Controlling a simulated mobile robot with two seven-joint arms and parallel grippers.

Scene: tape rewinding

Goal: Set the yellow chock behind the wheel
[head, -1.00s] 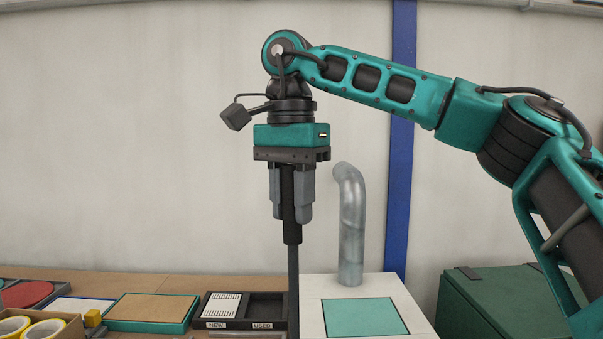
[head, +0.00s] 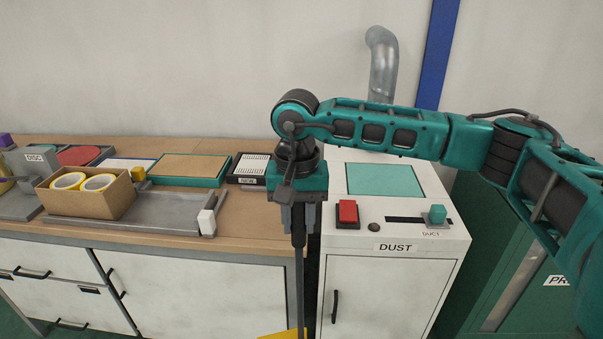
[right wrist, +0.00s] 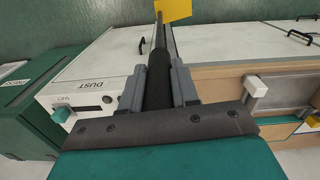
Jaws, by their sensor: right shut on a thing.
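My right gripper (head: 298,226) is shut on the black grip of a long pole (head: 300,275), which hangs straight down in front of the bench. A yellow chock (head: 283,335) shows at the bottom edge of the head view, by the pole's low end, and is mostly cut off. In the right wrist view, the gripper (right wrist: 158,72) holds the black grip, and the yellow chock (right wrist: 174,10) is at the pole's far end, cut by the top edge. No wheel is in view. My left gripper is not in view.
A white cabinet marked DUST (head: 395,290) with a red button (head: 347,213) stands right of the pole. The bench on the left holds a cardboard box (head: 85,203) of yellow tape rolls and a small yellow block (head: 138,174). A green cabinet (head: 505,265) stands far right.

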